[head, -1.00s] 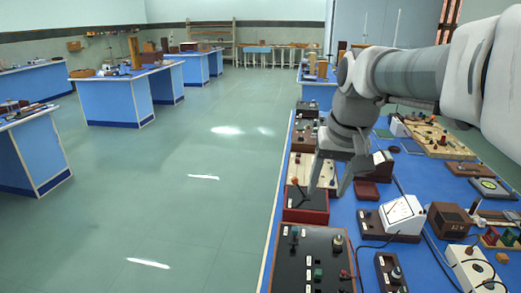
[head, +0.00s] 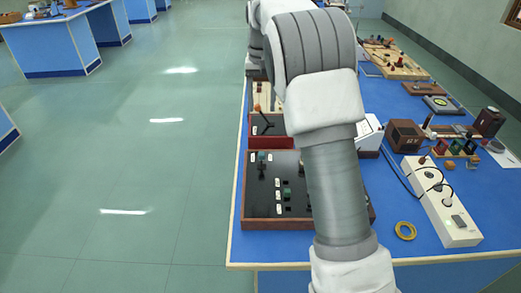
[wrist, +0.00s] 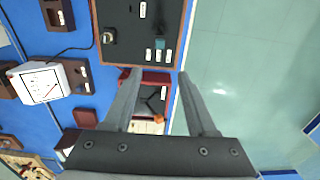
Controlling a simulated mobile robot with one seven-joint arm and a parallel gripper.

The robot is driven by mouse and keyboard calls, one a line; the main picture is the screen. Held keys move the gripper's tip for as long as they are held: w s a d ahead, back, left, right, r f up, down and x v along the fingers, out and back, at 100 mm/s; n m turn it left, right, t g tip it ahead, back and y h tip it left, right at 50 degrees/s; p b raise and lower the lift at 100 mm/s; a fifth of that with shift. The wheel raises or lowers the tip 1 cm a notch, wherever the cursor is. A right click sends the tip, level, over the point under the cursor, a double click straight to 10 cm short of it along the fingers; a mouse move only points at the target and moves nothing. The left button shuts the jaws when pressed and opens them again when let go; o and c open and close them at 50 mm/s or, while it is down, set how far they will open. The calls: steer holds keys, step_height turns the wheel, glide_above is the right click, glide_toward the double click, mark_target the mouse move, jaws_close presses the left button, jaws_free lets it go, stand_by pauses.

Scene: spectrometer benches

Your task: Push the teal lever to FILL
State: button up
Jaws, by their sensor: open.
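A black panel in a wooden frame (head: 264,208) lies near the front left edge of the blue bench. A small teal part, seemingly the teal lever (head: 262,156), is near the panel's far left corner. A teal part also shows near the panel's edge in the wrist view (wrist: 160,43). Its labels are too small to read. My gripper (wrist: 157,77) is open and empty, with its fingertips short of the panel in the picture, over the neighbouring red box (wrist: 150,95). In the head view my arm hides the gripper and the panel's right part.
An orange-knobbed lever (head: 257,108) on the red box shows between my fingers in the wrist view. A white power strip (head: 440,200), a yellow ring (head: 405,230) and a white meter (wrist: 40,82) are on the bench. Open floor lies left.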

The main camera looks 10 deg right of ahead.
mark_target(262, 153)
step_height(262, 153, down, 18)
steer(key=shift+r+b, duration=0.25)
steer(key=shift+b, duration=0.95)
steer(key=shift+c, duration=0.3)
jaws_close()
